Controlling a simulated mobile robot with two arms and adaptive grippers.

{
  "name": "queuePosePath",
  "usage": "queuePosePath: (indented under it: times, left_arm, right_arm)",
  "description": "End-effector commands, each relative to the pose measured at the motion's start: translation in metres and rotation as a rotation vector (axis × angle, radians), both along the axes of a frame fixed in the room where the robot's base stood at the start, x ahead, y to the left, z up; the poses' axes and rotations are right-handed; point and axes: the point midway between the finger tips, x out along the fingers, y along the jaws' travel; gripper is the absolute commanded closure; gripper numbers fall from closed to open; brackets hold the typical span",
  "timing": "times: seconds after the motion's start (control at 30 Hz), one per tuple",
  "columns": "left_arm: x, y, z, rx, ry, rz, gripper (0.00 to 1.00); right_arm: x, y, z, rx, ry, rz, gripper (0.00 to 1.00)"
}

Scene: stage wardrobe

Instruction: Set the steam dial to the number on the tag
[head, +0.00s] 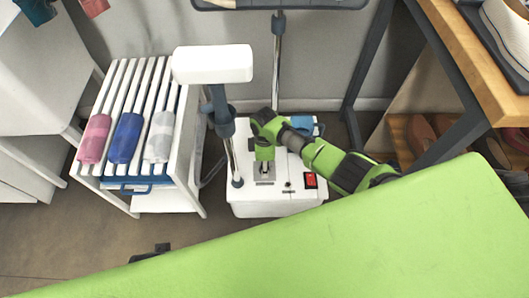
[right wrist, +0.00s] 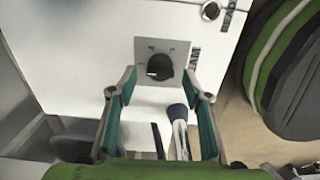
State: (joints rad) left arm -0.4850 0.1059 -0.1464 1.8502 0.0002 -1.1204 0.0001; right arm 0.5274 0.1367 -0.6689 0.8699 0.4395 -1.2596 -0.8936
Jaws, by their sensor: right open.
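The steam dial (right wrist: 159,66) is a round black knob with a white mark on its lower left side. It sits on a square grey plate (right wrist: 176,47) on the white steamer base (head: 243,199); a printed word ending in "AM" is beside it. My right gripper (right wrist: 158,88) is open, its teal-padded fingers apart and empty. In the right wrist view the dial appears ahead, between the fingertips; contact is not visible. In the head view the right gripper (head: 265,154) is over the base and partly hides the dial. No readable number tag is in view. My left gripper is out of view.
The base carries a red switch (head: 310,180) and a round indicator (right wrist: 210,11) near "READY". A pole with a white head (head: 212,64) rises beside the gripper. A slatted white rack (head: 127,84) with rolled cloths stands left. A wooden bench (head: 470,58) stands right.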

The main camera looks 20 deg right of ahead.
Motion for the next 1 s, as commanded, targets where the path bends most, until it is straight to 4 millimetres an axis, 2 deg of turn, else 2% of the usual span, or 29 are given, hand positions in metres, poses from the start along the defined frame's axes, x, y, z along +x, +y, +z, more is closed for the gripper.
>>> queuePosePath:
  times: [0.3,0.5,0.7,1.0]
  left_arm:
    - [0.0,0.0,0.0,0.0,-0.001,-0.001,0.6]
    - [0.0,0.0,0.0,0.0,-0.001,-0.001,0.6]
    - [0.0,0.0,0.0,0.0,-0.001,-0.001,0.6]
    - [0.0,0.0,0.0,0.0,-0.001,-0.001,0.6]
  right_arm:
    - [0.0,0.0,0.055,0.001,-0.002,0.001,0.55]
    - [0.0,0.0,0.083,0.0,-0.001,0.001,0.55]
    - [-0.001,0.0,0.094,-0.001,0.002,0.001,0.55]
    - [-0.001,0.0,0.094,-0.001,0.002,0.001,0.55]
